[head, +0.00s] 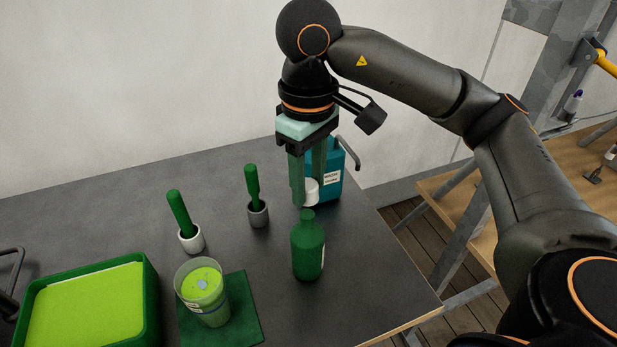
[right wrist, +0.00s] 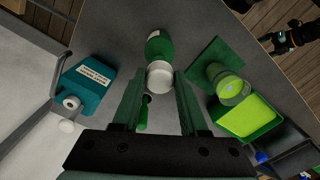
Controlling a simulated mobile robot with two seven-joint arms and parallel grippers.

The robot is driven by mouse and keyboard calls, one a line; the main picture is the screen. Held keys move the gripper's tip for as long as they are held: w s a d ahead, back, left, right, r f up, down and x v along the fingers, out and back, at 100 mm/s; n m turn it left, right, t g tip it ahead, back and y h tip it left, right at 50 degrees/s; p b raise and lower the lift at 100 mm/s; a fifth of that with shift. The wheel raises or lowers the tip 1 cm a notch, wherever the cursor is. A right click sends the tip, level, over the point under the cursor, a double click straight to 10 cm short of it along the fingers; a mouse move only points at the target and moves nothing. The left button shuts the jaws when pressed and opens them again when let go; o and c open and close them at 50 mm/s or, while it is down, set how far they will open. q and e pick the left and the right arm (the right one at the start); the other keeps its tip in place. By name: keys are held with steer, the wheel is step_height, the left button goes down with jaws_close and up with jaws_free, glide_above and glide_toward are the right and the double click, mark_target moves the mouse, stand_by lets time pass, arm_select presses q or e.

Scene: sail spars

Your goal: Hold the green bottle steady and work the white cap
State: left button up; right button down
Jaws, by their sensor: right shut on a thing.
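The green bottle (head: 308,250) stands upright on the dark table, its narrow neck bare in the head view. It also shows in the right wrist view (right wrist: 158,46). My right gripper (head: 309,196) points down behind the bottle and is shut on the white cap (head: 311,190). The cap (right wrist: 159,76) sits between the fingertips in the right wrist view, overlapping the bottle. In the head view it appears above the neck and apart from it. A dark arm part (right wrist: 290,38), perhaps my left gripper, shows at the upper right; its jaws are unclear.
A teal labelled bottle (head: 334,165) stands behind my right gripper. Two pots with green-handled tools (head: 190,238) (head: 258,213) stand left. A cup of green stuff (head: 203,290) sits on a green mat (head: 245,308), beside a green tray (head: 153,290). The table's right edge is near the bottle.

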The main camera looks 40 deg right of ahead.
mark_target(308, 215)
step_height(308, 215, down, 3)
steer(key=shift+r+b, duration=0.15)
steer(key=shift+b, duration=0.8)
steer(key=shift+r, duration=0.1)
steer(key=shift+f+b, duration=1.55)
steer(key=shift+f, duration=0.2)
steer(key=shift+c, duration=1.8)
jaws_free()
step_height(308, 215, up, 13)
steer(key=p, duration=0.4)
steer(key=shift+f, duration=0.2)
